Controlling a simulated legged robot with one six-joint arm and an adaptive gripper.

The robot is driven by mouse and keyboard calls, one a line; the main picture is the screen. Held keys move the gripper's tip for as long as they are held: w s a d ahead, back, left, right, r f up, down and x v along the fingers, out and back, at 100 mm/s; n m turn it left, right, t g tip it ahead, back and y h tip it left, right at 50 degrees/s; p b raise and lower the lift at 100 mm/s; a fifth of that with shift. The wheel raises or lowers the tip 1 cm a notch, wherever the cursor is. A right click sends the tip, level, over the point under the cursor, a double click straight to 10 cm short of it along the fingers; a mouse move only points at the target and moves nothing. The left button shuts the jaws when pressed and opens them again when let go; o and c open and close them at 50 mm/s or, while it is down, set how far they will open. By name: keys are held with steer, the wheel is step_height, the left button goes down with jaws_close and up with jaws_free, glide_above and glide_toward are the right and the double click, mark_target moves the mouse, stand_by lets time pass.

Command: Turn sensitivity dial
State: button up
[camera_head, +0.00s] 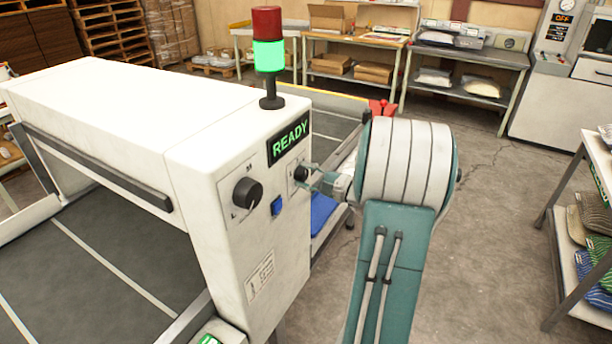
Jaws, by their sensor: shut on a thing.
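The white machine (105,100) stands at the left with a panel on its end face. A large black dial (247,192) with letter marks around it sits on the left of that panel. A second, smaller black dial (300,173) sits to its right, under the green READY display (290,139). My gripper (305,176) reaches in from the right and is shut on the smaller dial, its fingers at the knob's sides. The fingers and my arm partly cover that dial and its marks, so its setting cannot be read. Which dial is the sensitivity dial cannot be read.
A blue button (277,206) lies between the dials. A signal tower (268,55) on top glows green. A dark conveyor belt (85,265) runs under the machine. Tables with boxes and bags stand behind. A shelf (588,290) stands at the right; open floor lies between.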

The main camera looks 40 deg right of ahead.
steer(key=o, duration=1.2)
steer(key=shift+a, duration=0.15)
steer(key=shift+c, duration=0.2)
steer(key=shift+s+d, duration=0.2)
steer(key=shift+s, duration=0.1)
steer(key=v, duration=1.1)
steer(key=shift+s, duration=0.15)
